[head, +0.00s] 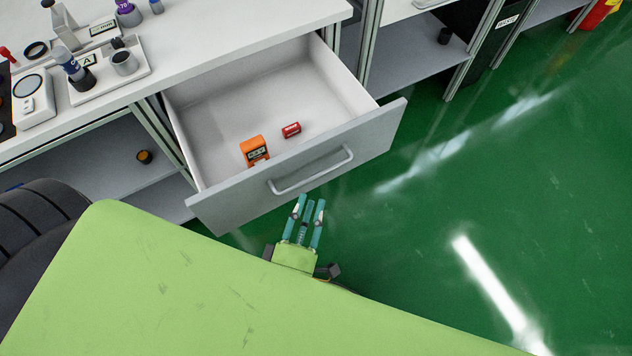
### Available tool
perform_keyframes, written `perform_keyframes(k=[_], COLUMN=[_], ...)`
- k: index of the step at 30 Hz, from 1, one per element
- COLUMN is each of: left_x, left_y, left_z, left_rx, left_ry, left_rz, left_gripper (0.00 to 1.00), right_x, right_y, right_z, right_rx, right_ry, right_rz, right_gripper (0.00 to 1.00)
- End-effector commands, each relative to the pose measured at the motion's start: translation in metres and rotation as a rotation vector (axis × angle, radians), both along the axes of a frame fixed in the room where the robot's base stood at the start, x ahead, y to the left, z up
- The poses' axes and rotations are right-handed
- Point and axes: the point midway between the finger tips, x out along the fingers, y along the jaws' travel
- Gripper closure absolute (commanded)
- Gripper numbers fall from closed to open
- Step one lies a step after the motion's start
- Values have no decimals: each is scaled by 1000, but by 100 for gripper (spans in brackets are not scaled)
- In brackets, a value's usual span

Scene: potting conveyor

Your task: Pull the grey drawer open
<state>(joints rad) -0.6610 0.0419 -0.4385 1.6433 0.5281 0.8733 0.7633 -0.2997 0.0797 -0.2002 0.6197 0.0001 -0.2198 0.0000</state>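The grey drawer (210,208) is pulled out from under the white counter. Its grey front faces the lower right, and its white inside shows from above. A light grey bar handle (313,171) is on the front. An orange device (254,149) and a small red item (291,130) lie inside the drawer. My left gripper (311,200) has teal fingers and is just below the handle in the picture. The fingers stand apart, with nothing between them, and appear clear of the handle. My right gripper is not in view.
The white counter (205,38) holds a tray, bottles and small instruments at the upper left. The green floor (480,190) to the right of the drawer is clear.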

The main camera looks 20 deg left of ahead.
Motion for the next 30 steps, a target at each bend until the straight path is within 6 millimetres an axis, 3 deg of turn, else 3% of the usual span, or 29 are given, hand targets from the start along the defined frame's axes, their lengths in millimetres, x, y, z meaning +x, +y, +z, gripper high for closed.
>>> perform_keyframes(k=[3,9,27,30], left_x=[-21,-38,-39,-37], left_y=[-2,-3,-3,-7], left_z=[-3,-5,-6,-19], left_rx=[1,2,3,50], left_ry=[3,1,1,36], left_rz=[-1,-2,-1,-28], left_gripper=[70,70,70,70], right_x=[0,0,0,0], right_y=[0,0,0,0], right_z=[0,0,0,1], right_rx=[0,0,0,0], right_ry=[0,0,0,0], right_rz=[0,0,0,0], right_gripper=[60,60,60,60])
